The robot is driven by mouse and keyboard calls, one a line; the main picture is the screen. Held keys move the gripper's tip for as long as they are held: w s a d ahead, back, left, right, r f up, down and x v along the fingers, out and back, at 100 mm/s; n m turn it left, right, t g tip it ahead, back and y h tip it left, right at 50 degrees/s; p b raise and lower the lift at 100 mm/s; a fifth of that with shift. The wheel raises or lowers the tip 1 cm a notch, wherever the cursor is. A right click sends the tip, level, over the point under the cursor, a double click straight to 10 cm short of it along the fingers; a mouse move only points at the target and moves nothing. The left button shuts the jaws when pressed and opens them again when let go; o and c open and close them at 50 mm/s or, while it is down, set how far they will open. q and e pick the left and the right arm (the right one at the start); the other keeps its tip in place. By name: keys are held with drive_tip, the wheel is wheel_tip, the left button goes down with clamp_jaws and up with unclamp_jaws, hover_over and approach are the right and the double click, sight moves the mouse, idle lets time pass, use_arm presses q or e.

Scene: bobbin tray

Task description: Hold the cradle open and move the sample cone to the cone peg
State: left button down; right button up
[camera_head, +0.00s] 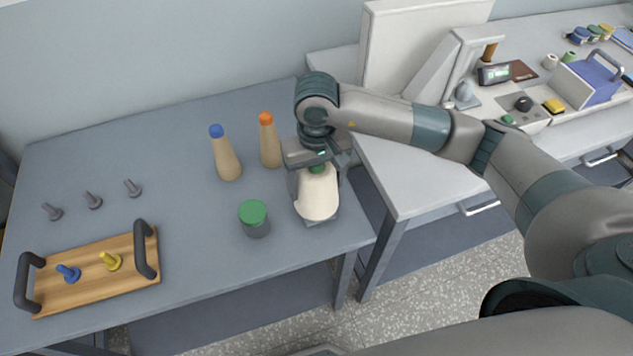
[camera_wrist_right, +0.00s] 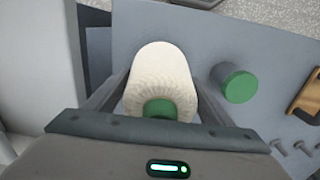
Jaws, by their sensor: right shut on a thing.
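The sample cone, a cream yarn cone with a green tip (camera_head: 317,195), is upright near the right edge of the blue-grey table. My right gripper (camera_head: 318,172) comes down from above and is shut on it. In the right wrist view the cone (camera_wrist_right: 163,75) lies between the two fingers, green tip towards the palm. I cannot tell if its base touches the table. A light grey machine (camera_head: 450,70) stands on the right bench; I cannot tell which part is the cradle. Short grey pegs (camera_head: 93,200) stand at the table's left; which is the cone peg is unclear. My left gripper is not in view.
Two tan cones, blue-tipped (camera_head: 226,157) and orange-tipped (camera_head: 270,145), stand behind. A green-topped grey cylinder (camera_head: 254,217) stands left of the held cone. A wooden tray (camera_head: 85,285) with dark handles holds blue and yellow pegs. A blue box (camera_head: 588,82) is on the bench.

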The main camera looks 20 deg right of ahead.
idle(0.4)
drive_tip(key=shift+b, duration=0.35)
drive_tip(key=shift+f+b, duration=0.7)
drive_tip(key=shift+b, duration=0.15)
drive_tip(key=shift+d+f, duration=0.1)
drive_tip(key=shift+f, duration=0.05)
